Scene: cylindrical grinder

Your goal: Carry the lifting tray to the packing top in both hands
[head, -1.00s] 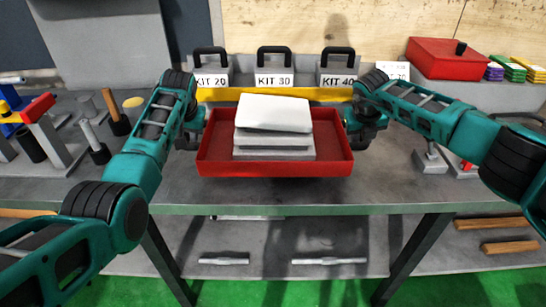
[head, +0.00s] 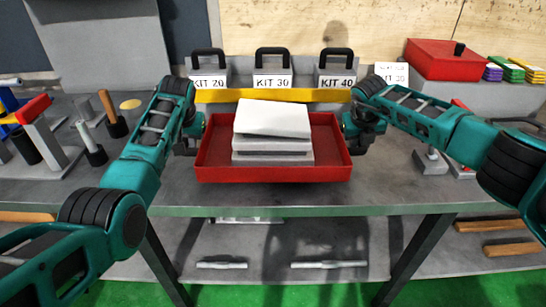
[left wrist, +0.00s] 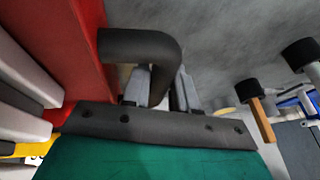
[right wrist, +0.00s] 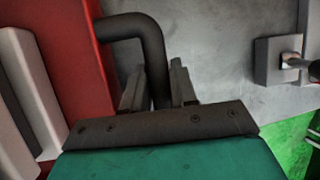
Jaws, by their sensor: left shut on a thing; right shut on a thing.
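The lifting tray (head: 272,174) is a shallow red tray in the middle of the head view, over the grey bench. It looks level and carries a stack of white and grey slabs (head: 271,119). My left gripper (head: 191,140) is at the tray's left side; in the left wrist view its fingers (left wrist: 160,90) are shut around a black bent handle (left wrist: 140,45). My right gripper (head: 356,138) is at the right side; in the right wrist view its fingers (right wrist: 157,88) are shut around the other handle (right wrist: 150,38). The gap under the tray is hard to judge.
Behind the tray are a yellow bar (head: 218,96) and several black-handled kit boxes (head: 272,78). Tool stands (head: 92,143) fill the bench's left. The front strip of the bench (head: 290,197) is clear.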

